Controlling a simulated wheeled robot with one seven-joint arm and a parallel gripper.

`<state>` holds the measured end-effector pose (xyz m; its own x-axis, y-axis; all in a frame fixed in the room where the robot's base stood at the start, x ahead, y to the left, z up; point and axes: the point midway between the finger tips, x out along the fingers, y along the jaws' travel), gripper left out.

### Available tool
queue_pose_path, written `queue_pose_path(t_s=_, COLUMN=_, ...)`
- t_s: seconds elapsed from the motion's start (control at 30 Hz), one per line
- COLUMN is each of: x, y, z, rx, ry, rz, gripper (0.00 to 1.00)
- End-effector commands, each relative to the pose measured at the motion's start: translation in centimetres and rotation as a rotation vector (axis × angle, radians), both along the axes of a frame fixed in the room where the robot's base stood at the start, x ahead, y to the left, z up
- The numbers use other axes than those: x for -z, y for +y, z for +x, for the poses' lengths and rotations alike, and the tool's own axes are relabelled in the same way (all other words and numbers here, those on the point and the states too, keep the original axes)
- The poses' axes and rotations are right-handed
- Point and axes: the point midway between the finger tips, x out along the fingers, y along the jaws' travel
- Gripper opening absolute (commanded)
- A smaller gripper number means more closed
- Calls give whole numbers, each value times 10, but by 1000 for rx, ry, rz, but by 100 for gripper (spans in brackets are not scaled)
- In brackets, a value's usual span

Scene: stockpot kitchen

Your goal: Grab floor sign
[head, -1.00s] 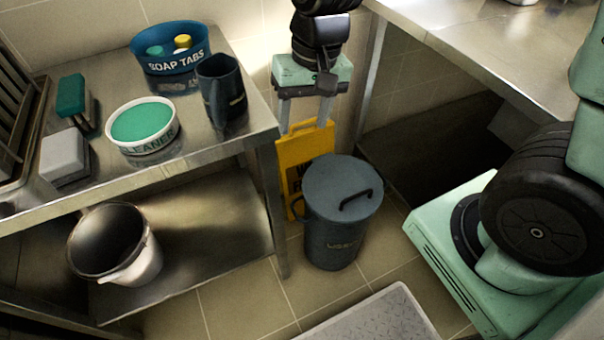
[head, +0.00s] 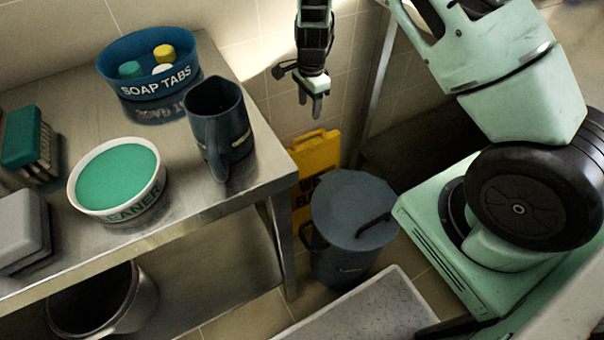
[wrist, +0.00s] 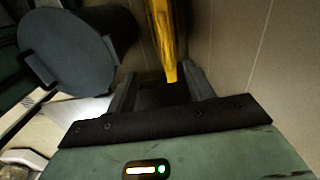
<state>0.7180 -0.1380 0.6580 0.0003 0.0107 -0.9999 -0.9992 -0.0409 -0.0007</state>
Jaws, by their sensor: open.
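The yellow floor sign (head: 318,153) stands upright by the wall, between the steel table and the grey lidded bin; the bin hides its lower part. Dark lettering shows on its face, and its top has a handle slot. My gripper (head: 313,108) hangs just above the sign, seen nearly edge-on, pointing down. In the wrist view, my gripper (wrist: 160,85) is open and empty. The sign (wrist: 163,40) shows there as a narrow yellow strip, its near end lying in line with the gap between the fingers. Contact with the fingers cannot be made out.
The grey bin (head: 352,212) stands right in front of the sign. The steel table (head: 262,165) at left holds a dark jug (head: 215,115), a soap tabs tub (head: 150,75) and a cleaner tub (head: 117,180). The tiled wall is close behind my gripper.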

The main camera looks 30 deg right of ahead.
Motion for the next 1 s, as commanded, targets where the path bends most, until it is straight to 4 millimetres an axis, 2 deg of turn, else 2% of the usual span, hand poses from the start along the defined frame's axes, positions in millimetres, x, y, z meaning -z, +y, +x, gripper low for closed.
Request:
queue_pose_path(t_s=0.17, x=23, y=-9, z=3, rx=50, ry=4, rz=-12, gripper=53)
queue_pose_path(t_s=0.6, x=111, y=-8, z=3, rx=46, ry=4, rz=-10, gripper=53)
queue_pose_path(t_s=1.0, x=148, y=-8, z=5, rx=45, ry=3, rz=-10, gripper=53)
